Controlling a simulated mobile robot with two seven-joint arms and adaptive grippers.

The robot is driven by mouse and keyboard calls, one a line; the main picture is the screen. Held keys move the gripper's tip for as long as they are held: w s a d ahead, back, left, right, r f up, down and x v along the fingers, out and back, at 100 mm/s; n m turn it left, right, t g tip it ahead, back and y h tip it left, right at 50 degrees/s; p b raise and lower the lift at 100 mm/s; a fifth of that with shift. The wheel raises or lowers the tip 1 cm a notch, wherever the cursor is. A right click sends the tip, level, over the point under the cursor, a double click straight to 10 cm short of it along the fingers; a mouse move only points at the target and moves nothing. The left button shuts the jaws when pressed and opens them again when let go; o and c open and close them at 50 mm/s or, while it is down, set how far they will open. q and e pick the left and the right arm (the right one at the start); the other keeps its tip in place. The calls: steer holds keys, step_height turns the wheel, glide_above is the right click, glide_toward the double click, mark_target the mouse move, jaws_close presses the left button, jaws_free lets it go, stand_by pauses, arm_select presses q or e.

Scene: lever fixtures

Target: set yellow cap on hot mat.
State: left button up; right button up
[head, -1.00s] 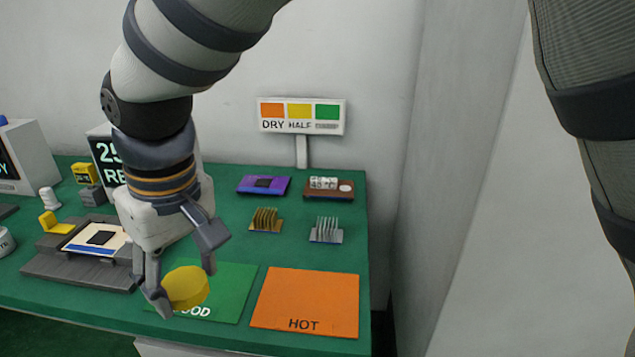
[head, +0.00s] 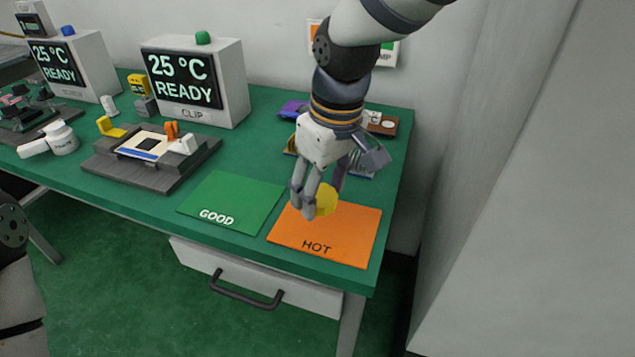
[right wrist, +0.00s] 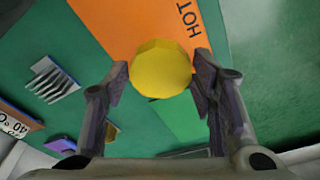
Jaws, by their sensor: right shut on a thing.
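My right gripper (head: 321,196) is shut on the yellow cap (head: 327,201). In the head view the cap is over the back left part of the orange mat marked HOT (head: 335,228). In the right wrist view the round yellow cap (right wrist: 161,69) sits between the two fingertips, with the orange mat (right wrist: 125,25) behind it. The cap appears to be above the mat; I cannot tell the exact gap. My left gripper is not in view.
The green GOOD mat (head: 232,200) lies empty left of the orange mat. A grey clip fixture (head: 150,165) stands further left, with a display box (head: 195,85) behind. Finned pieces (right wrist: 50,80) are on the table behind the mats. The orange mat's front is bare.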

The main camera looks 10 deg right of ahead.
mark_target(328, 221)
steer(key=f, duration=0.1)
steer(key=d+f, duration=0.1)
steer(key=f, duration=0.1)
steer(key=d+f, duration=0.1)
steer(key=shift+w+f, duration=0.25)
steer(key=shift+f, duration=0.15)
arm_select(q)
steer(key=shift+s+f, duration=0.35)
arm_select(e)
steer(key=shift+a+f, duration=0.1)
steer(key=shift+f, duration=0.05)
steer(key=shift+f, duration=0.15)
steer(key=o, duration=1.3)
steer(key=shift+c, duration=0.2)
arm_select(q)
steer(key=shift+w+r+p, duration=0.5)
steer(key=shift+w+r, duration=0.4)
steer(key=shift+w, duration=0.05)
arm_select(e)
step_height(328, 221, up, 12)
steer(key=s, duration=0.1)
steer(key=shift+s+d, duration=0.25)
steer(key=shift+d, duration=0.2)
